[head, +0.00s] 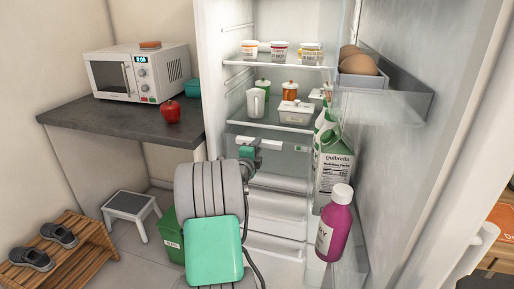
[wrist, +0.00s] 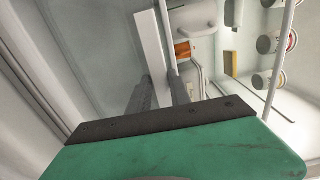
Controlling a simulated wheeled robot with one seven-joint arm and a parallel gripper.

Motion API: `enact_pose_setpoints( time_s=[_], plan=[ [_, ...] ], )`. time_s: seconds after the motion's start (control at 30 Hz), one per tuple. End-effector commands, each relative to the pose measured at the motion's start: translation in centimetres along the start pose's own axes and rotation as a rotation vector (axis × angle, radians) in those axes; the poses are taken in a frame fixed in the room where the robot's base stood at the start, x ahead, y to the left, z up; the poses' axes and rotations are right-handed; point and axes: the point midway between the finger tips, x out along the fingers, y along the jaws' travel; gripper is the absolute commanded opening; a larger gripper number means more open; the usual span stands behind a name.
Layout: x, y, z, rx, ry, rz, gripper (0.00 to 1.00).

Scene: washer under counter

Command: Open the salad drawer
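The fridge stands open in the head view. Pale, translucent drawer-like fronts (head: 278,208) lie low inside it, below the shelves; I cannot tell for certain which is the salad drawer, and my arm covers part of their left side. My gripper shows teal in the head view (head: 247,152), at the fridge opening just below the middle shelf and above these fronts. In the wrist view its two dark fingers (wrist: 161,82) stand apart, with a white bar (wrist: 151,40) beyond and between them. I cannot tell whether they touch it. Nothing is visibly held.
The fridge door on the right carries an egg tray (head: 362,80), a carton (head: 333,172) and a magenta bottle (head: 335,225). Cups and jars stand on the shelves. A counter (head: 125,122) with a microwave is at left; a step stool (head: 130,208) and shoe rack (head: 70,255) stand below.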

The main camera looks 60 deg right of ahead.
Motion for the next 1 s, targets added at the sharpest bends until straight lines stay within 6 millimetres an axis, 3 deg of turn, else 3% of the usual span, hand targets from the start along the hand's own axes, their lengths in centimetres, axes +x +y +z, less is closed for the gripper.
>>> enact_pose_setpoints(
  time_s=[0.27,1.0],
  plan=[
    [-0.05,0.18,0.02,-0.001,0.0,0.004,0.0],
    [-0.1,0.5,0.04,-0.002,-0.001,0.009,0.0]
  ],
)
